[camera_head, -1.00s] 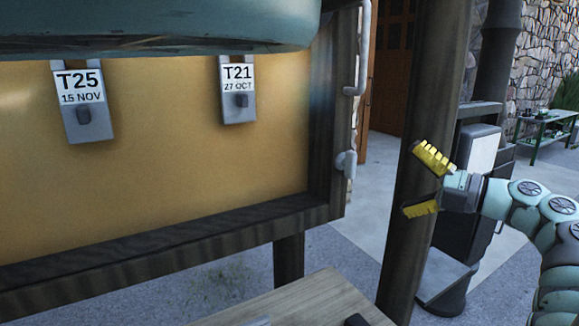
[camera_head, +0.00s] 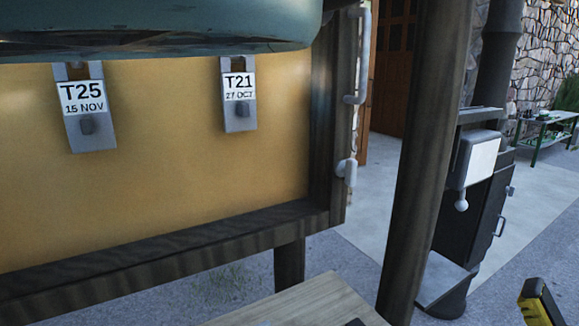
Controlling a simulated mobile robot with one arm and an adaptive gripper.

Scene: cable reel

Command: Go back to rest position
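My gripper (camera_head: 540,303) shows only in part at the bottom right corner. One yellow-padded finger with a dark back is visible there; the rest of the gripper and the arm are out of frame. Whether it is open or shut does not show, and I see nothing held in the visible part. It is to the right of the wooden post (camera_head: 420,150) and apart from the board (camera_head: 190,150).
Two grey tags, T25 (camera_head: 85,108) and T21 (camera_head: 239,95), hang on the yellow board. A wooden table (camera_head: 300,305) is at the bottom. A dark cabinet stand (camera_head: 470,200) is behind the post. A green bench (camera_head: 545,128) stands far right; paved floor lies between.

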